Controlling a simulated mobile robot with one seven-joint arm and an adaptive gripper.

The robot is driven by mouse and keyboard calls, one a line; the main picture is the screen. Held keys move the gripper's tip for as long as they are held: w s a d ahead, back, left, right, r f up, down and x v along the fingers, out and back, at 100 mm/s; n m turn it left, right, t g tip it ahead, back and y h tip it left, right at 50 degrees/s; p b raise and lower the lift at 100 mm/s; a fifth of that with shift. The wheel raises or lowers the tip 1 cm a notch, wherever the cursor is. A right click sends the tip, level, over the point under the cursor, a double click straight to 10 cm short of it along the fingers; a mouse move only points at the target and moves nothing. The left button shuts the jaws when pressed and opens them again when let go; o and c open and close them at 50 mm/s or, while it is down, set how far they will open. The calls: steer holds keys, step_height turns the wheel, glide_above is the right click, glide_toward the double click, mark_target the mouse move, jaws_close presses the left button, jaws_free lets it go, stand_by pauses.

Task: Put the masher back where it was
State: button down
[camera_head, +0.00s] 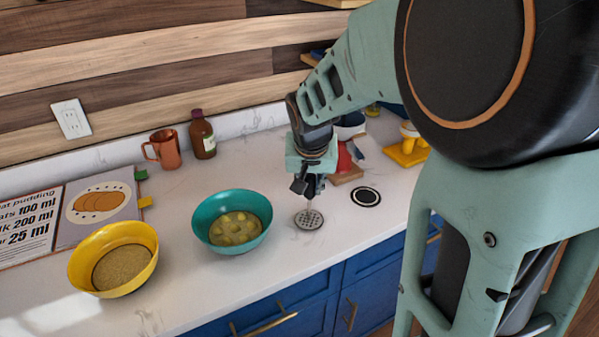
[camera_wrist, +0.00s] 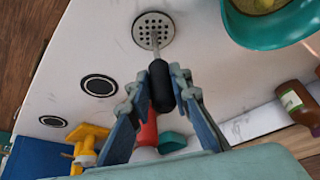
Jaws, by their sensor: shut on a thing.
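The masher has a round perforated metal plate (camera_head: 309,219) and a black handle (camera_wrist: 161,88). My gripper (camera_head: 308,186) is shut on that handle, and the wrist view shows a finger on each side of it (camera_wrist: 157,92). The masher hangs plate down, right of the teal bowl (camera_head: 208,238). Its plate is at or just over the white counter; I cannot tell whether it touches. The teal bowl holds yellowish chunks and also shows in the wrist view (camera_wrist: 262,38). A black disc with a white ring (camera_head: 366,196) lies to the right of the masher; the wrist view shows two such discs (camera_wrist: 99,85).
A yellow bowl (camera_head: 146,236) of grainy food and an open recipe book (camera_head: 98,208) are at the left. A copper mug (camera_head: 164,150) and a brown bottle (camera_head: 202,137) stand at the back. A yellow stand (camera_head: 407,153) and a red item (camera_head: 345,160) are behind right.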

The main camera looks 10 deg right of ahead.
steer(key=shift+f, duration=0.15)
steer(key=c, duration=2.2)
jaws_free()
steer(key=shift+f, duration=0.1)
steer(key=o, duration=0.4)
steer(key=shift+o, duration=0.2)
